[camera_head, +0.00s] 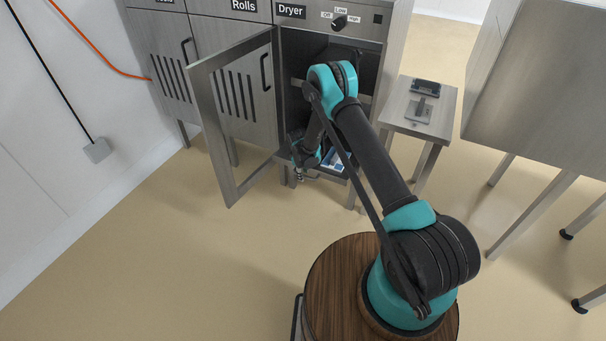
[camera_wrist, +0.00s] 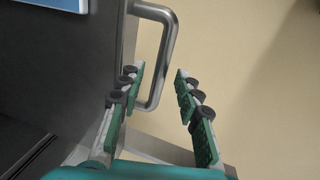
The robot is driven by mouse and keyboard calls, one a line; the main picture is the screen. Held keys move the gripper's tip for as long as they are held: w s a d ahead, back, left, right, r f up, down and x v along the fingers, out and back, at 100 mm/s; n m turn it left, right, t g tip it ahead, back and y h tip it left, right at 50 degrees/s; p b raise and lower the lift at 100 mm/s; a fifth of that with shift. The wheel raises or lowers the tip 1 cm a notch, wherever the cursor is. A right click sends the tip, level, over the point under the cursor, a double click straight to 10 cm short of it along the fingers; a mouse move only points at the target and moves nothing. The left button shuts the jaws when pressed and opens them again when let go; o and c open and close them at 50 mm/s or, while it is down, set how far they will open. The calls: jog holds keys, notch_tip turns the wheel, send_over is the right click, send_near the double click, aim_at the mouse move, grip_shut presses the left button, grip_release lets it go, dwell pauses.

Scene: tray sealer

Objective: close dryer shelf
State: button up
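The dryer (camera_head: 333,10) is a grey metal cabinet with a label and a dial on top. Its glass-fronted door (camera_head: 215,140) stands open to the left. Inside, low down, a shelf (camera_head: 328,174) shows at the front opening, partly hidden by my arm; how far it is out I cannot tell. My gripper (camera_head: 302,176) is at the front of the shelf. In the wrist view, my gripper (camera_wrist: 160,70) is open, its two green-padded fingers on either side of a metal bar handle (camera_wrist: 164,60). A gap shows between the right finger and the handle; contact on the left is unclear.
A blue-and-white item (camera_head: 336,160) lies on the shelf. The open door is close to the left of my arm. A small side table (camera_head: 398,112) with dark objects stands right of the dryer, and a larger metal table (camera_head: 530,90) is further right. Floor in front is clear.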

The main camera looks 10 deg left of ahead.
grip_shut()
dwell(0.3)
